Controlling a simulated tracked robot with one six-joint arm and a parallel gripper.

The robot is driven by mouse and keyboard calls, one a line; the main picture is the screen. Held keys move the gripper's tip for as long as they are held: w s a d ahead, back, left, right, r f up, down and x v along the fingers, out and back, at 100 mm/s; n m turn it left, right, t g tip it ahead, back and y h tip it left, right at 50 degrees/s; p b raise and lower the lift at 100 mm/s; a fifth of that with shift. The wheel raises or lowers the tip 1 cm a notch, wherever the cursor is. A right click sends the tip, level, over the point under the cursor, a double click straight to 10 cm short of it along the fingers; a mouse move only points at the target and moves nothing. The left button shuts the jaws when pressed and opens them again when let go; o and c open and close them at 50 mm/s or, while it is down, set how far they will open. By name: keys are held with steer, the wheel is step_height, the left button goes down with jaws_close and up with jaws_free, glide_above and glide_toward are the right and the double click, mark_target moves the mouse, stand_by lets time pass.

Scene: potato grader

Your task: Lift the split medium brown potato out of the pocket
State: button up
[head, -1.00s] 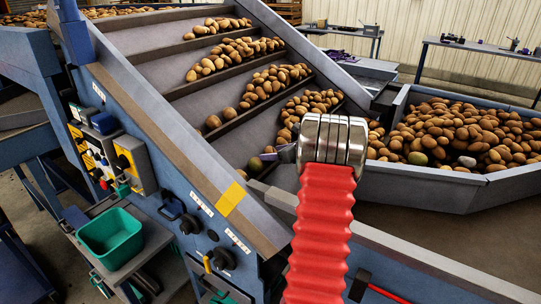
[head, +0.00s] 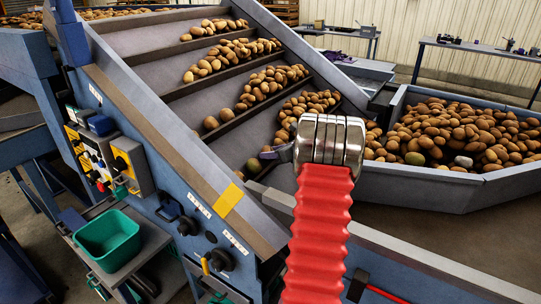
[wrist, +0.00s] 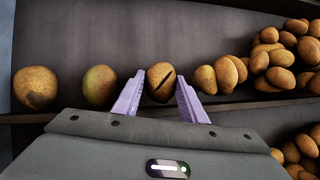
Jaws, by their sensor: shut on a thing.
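The split brown potato (wrist: 160,80), with a dark slanting crack across its face, sits between the two lilac fingers of my gripper (wrist: 158,98) in the wrist view. The fingers are closed against its sides. It is beside a flight bar of the sloping grey conveyor (wrist: 130,35). In the head view my gripper (head: 274,154) is mostly hidden behind my red arm, low on the conveyor, and the crack cannot be made out.
In the wrist view a greenish potato (wrist: 100,85) and a dark-patched potato (wrist: 36,88) lie to the left. Several potatoes (wrist: 225,74) crowd the right. In the head view a full potato bin (head: 420,190) stands right and a green tub (head: 108,235) lower left.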

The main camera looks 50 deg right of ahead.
step_height(320, 180, up, 9)
steer(key=shift+r, duration=0.2)
stand_by(0.4)
